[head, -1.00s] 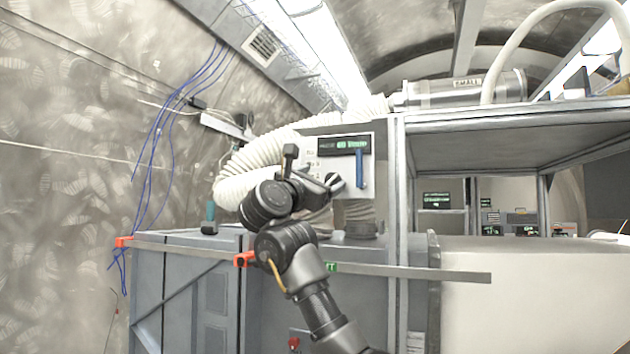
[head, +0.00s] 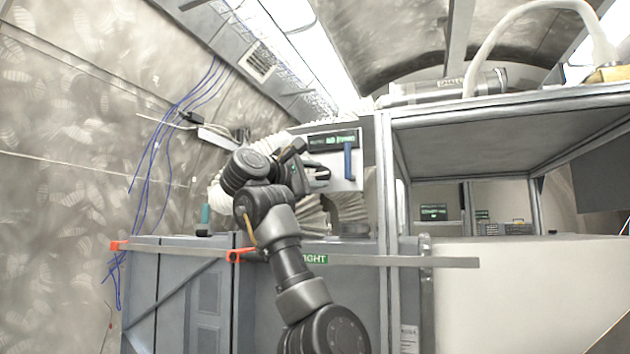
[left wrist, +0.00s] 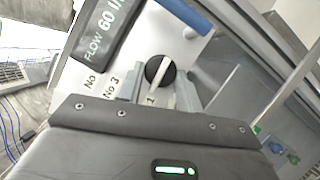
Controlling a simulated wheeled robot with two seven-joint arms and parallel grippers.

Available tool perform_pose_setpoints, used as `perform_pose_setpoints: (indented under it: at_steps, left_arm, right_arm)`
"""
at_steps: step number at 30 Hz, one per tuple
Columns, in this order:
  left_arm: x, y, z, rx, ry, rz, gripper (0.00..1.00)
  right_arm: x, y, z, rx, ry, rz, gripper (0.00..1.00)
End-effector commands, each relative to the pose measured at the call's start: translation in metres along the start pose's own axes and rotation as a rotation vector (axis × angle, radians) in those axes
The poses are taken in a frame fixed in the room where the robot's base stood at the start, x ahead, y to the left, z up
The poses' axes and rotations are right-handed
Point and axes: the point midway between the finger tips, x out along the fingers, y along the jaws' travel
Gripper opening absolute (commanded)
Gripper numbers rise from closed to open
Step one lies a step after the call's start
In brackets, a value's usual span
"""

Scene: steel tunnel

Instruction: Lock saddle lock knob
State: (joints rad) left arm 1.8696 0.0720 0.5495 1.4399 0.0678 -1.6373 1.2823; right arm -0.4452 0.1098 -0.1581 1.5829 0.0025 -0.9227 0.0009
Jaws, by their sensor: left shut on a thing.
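The knob (left wrist: 155,67) is round and black with a pale pointer bar across it, on a white panel (head: 342,182). It shows in the left wrist view, in front of my left gripper. My left gripper (head: 322,172) is at the panel, below its display, with a finger on either side of the knob, shut on it. In the head view the gripper covers most of the knob. Labels reading "No" and "No 3" show beside the knob in the wrist view. My right gripper is in neither view.
A green-lit display (head: 333,141) and a blue handle (head: 348,160) are close to the gripper. A white ribbed hose (head: 216,200) runs behind my arm. A grey bar (head: 400,261) crosses in front of the cabinet. A metal shelf frame (head: 384,200) stands right of the panel.

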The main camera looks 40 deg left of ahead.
Motion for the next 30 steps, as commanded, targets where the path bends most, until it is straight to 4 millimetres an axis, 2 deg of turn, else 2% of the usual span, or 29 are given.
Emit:
perform_pose_setpoints:
  at_steps: [12, 30]
  left_arm:
    - [0.0012, 0.0034, 0.0021, 0.259, -0.001, -0.107, 0.12]
    - [0.0011, 0.0035, 0.0027, 0.342, -0.001, -0.142, 0.12]
  right_arm:
    - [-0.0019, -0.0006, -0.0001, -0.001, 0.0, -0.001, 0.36]
    - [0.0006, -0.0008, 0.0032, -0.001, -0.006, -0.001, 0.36]
